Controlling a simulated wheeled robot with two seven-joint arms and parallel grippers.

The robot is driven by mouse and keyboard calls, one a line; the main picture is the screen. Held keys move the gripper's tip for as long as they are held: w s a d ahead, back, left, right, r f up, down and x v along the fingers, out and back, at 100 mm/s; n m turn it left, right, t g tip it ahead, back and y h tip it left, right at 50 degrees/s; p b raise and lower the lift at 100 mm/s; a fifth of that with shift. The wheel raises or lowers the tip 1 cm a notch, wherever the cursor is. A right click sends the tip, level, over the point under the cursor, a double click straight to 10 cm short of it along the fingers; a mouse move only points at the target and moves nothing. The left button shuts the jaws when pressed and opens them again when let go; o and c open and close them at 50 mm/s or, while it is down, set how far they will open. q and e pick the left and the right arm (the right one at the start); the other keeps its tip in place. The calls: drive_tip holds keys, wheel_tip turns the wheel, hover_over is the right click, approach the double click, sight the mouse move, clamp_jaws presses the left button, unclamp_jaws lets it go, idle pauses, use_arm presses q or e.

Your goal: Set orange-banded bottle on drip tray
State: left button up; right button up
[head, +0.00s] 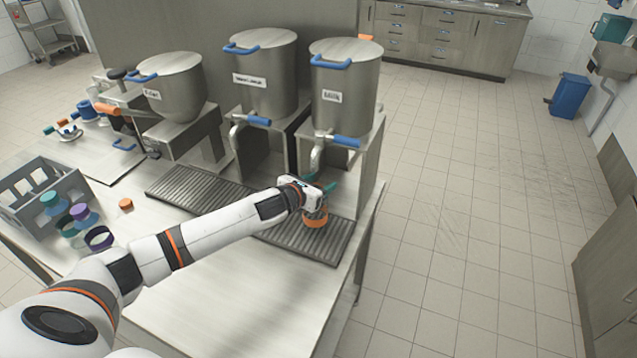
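The orange-banded bottle (316,219) shows as an orange ring at the right part of the ridged drip tray (333,247), in front of the Milk dispenser. My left gripper (319,182) is right at the bottle, and its body covers part of it. Two teal bits, which look like its fingertips, show apart beyond the gripper body. I cannot tell whether the fingers grip the bottle, or whether its base touches the tray. My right gripper is not in view.
Three steel dispensers with blue handles stand behind the tray, including the Milk one (345,95). A grey crate (22,190) and several teal- and purple-banded bottles (98,238) stand at the left. An orange cap (126,204) lies between them and the tray. The front table is clear.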

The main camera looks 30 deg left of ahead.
use_arm(q)
drive_tip(key=shift+r, duration=0.1)
drive_tip(key=shift+s+r, duration=0.1)
drive_tip(key=shift+r, duration=0.05)
drive_tip(key=shift+s+a, duration=0.1)
drive_tip(key=shift+s, duration=0.2)
drive_tip(key=b+v, duration=0.2)
drive_tip(key=v, duration=0.9)
